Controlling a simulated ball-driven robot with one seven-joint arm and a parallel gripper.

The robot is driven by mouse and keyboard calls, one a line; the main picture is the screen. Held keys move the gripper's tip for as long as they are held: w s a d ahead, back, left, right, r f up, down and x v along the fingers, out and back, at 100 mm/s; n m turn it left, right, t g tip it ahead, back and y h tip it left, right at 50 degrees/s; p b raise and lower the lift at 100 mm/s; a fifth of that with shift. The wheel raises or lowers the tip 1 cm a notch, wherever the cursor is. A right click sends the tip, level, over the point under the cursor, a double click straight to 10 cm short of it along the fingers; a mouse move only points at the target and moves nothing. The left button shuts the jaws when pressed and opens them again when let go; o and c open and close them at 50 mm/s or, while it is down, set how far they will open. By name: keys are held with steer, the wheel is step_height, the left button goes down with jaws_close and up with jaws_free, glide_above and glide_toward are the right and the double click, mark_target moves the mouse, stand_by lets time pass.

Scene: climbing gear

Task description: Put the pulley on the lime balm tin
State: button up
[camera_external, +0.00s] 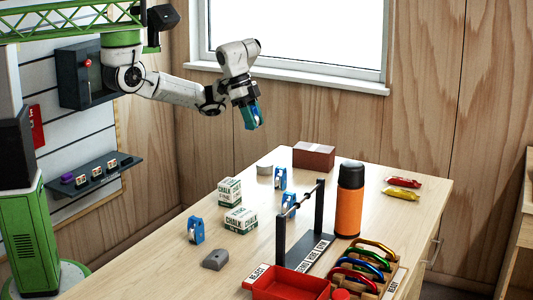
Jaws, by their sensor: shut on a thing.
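My gripper (253,122) is high above the far left part of the table, pointing down. It is shut on a blue and pale piece that looks like a pulley (249,113), clear of everything below. Similar blue pulleys stand on the table: one at the left (195,230), one near the middle (280,179), and one beside the dark rack (288,201). I cannot make out a lime balm tin in this view; it may be hidden behind other things.
White and green chalk boxes (240,220) stand on the wooden table (390,215). A dark rack (318,215), orange bottle (349,205), brown box (314,156), red tray (290,285) and coloured carabiners (370,262) stand around.

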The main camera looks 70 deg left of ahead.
steer(key=s+a, duration=0.6)
steer(key=s, duration=0.2)
steer(key=b, duration=0.3)
glide_toward(271, 165)
steer(key=shift+w+d+f, duration=0.35)
steer(key=shift+d+f, duration=0.4)
steer(key=shift+w+f, duration=0.3)
steer(key=shift+f, duration=0.15)
steer(key=shift+w+f+b, duration=0.15)
steer(key=shift+f+b, duration=0.3)
steer(key=shift+f, duration=1.1)
steer(key=shift+f, duration=0.15)
steer(key=o, duration=1.1)
